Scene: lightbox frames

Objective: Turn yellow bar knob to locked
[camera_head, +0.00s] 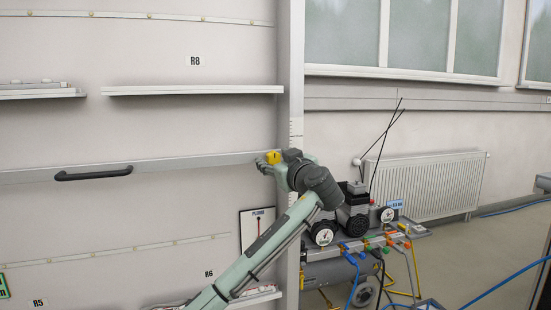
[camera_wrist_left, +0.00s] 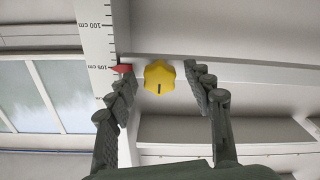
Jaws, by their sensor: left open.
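The yellow knob (camera_head: 273,157) sits at the right end of a horizontal rail, by the upright post. In the left wrist view the knob (camera_wrist_left: 159,77) looks lobed, with a short black line pointing toward the bottom of the picture. My left gripper (camera_head: 268,161) is at the knob, and part of the knob shows beside its fingers. In the wrist view its open fingers (camera_wrist_left: 158,74) stand on either side of the knob, with visible gaps. My right gripper is not in view.
The rail (camera_head: 180,162) carries a black handle (camera_head: 93,173). A red pointer (camera_wrist_left: 122,68) is beside the post's scale (camera_wrist_left: 97,45), near 105 cm. A shelf (camera_head: 193,90) is above. A compressor cart with gauges (camera_head: 322,237) stands right of the post.

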